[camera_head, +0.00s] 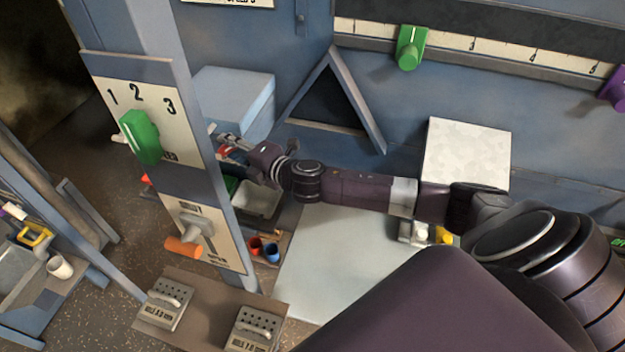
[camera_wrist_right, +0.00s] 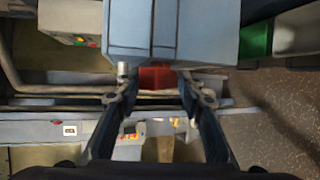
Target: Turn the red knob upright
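A red block-like part (camera_wrist_right: 156,77), which looks like the red knob, shows in the right wrist view under the edge of a blue-grey box (camera_wrist_right: 170,30). My right gripper (camera_wrist_right: 156,75) has its two fingers apart, one on each side of the red part, with a gap showing on both sides. I cannot tell how deep the fingers reach or the knob's angle. In the head view my right gripper (camera_head: 222,138) is beside the panel post, with a bit of red (camera_head: 226,151) just below it. My left gripper is not in view.
A post panel carries a green knob (camera_head: 140,136) marked 1 to 3 and an orange-handled lever (camera_head: 184,248). It stands close left of my right gripper. A blue box (camera_head: 235,85) is behind it. A green slider (camera_head: 410,48) is on the back wall.

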